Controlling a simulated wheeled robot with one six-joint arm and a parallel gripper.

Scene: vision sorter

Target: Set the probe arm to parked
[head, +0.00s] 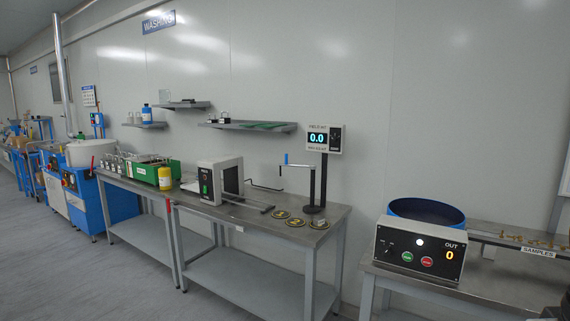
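The probe arm (298,165) is a thin dark bar on an upright black stand on the middle steel bench. It reaches left from the post at about the post's top, with a small blue piece at its left end. The stand's round black base (315,209) rests on the bench. A meter (317,138) on a dark post behind it reads 0.0 in blue digits; its small lettering is too blurred to read surely. I see no mark naming a parked position.
A white box-shaped unit (221,181) stands further left. A sorter with a blue bowl (427,211) and control panel (419,254) stands on the right bench. Floor (130,285) is clear at front left.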

